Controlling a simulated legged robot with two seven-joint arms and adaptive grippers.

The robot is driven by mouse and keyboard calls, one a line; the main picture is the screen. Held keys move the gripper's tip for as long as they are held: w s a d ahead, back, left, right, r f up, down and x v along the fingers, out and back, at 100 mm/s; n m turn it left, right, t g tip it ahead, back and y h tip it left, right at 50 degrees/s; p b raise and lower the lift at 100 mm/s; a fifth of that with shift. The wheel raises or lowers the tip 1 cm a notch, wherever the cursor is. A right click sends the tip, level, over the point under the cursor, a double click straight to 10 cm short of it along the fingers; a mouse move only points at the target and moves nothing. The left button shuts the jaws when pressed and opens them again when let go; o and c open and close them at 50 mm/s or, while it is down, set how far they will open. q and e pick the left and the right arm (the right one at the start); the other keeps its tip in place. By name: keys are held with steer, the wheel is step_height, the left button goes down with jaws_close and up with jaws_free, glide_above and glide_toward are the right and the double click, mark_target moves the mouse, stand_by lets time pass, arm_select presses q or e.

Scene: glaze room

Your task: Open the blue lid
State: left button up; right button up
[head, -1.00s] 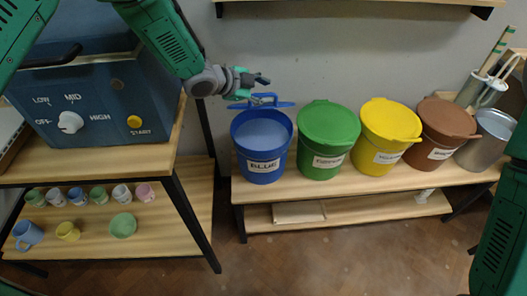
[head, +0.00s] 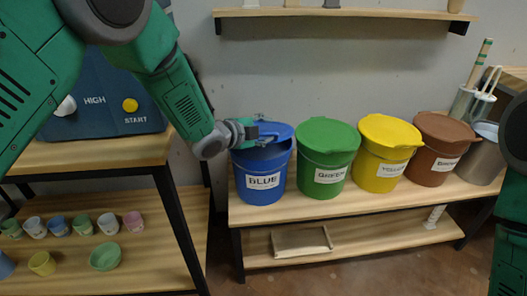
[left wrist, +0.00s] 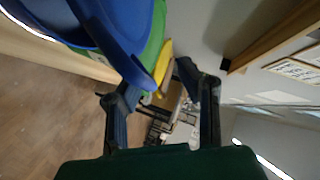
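The blue bucket (head: 262,178), labelled BLUE, stands at the left end of the low bench. Its blue lid (head: 279,130) is tilted at the back of the rim, with a gap showing at the front. My left gripper (head: 262,134) is at the lid's left side, over the bucket's rim. In the left wrist view its two fingers (left wrist: 160,88) are spread apart, with a blue strip of the lid or bucket (left wrist: 120,50) close beside one finger. Whether they touch is unclear. My right gripper is out of view; only part of that arm shows at the right edge.
Lidded green (head: 326,160), yellow (head: 383,155) and brown (head: 437,150) buckets stand in a row to the right. A grey metal bin (head: 481,160) is at the far end. A blue kiln box (head: 112,98) stands on the left table, with small cups below. A wall shelf (head: 345,14) is above.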

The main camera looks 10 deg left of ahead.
arm_select(q)
steer(key=shift+s+f+b, duration=0.15)
steer(key=shift+f+b, duration=0.2)
steer(key=shift+f, duration=0.2)
steer(key=shift+s+a+f+t+b, duration=0.2)
steer(key=shift+t+b, duration=0.1)
steer(key=shift+b, duration=0.15)
steer(key=shift+d, duration=0.15)
